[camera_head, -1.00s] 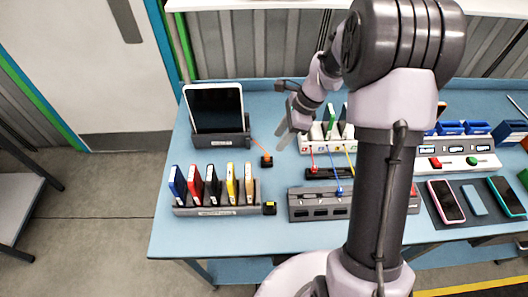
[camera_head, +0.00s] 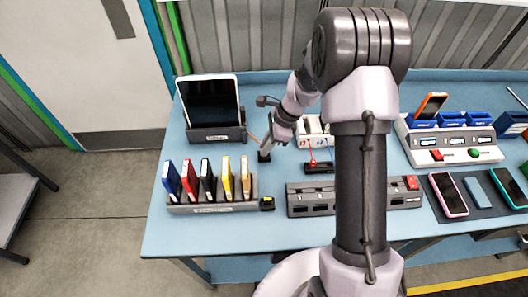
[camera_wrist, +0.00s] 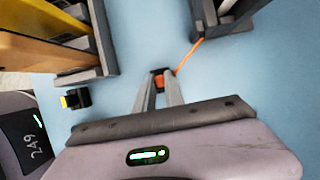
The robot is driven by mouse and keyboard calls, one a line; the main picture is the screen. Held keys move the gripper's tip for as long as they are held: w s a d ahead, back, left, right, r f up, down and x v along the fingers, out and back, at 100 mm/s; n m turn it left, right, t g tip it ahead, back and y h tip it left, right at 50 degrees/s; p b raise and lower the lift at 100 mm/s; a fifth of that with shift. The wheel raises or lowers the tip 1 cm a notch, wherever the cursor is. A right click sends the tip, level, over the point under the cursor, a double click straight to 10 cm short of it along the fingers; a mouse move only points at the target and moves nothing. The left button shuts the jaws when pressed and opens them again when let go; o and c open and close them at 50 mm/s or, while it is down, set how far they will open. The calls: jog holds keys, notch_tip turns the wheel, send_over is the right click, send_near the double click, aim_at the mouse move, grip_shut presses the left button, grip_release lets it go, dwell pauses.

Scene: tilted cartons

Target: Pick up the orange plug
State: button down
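The orange plug, a small dark block with an orange face and a thin orange cable, stands on the blue table near the tablet dock. In the wrist view the plug (camera_wrist: 163,80) shows between the tips of my two fingers; whether they touch it is hard to tell. My gripper (camera_wrist: 162,84) points down at it with its fingers apart. In the head view my gripper (camera_head: 266,150) is low at the plug, just right of the tablet dock, and its fingers largely cover the plug.
The tablet dock (camera_head: 208,135) stands close left of my gripper. A rack with several coloured cartridges (camera_head: 212,208) and a yellow-black plug (camera_head: 267,203) lie nearer the front. A grey socket strip (camera_head: 310,200) is to the right. Bare table lies between them.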

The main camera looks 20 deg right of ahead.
notch_tip(320, 180, up, 10)
jog(key=p, duration=0.3)
jog(key=shift+r, duration=0.35)
dwell(0.3)
jog(key=shift+r+p, duration=0.35)
jog(key=shift+p, duration=0.2)
notch_tip(320, 180, up, 3)
jog(key=shift+p, duration=1.25)
jog(key=shift+f, duration=0.15)
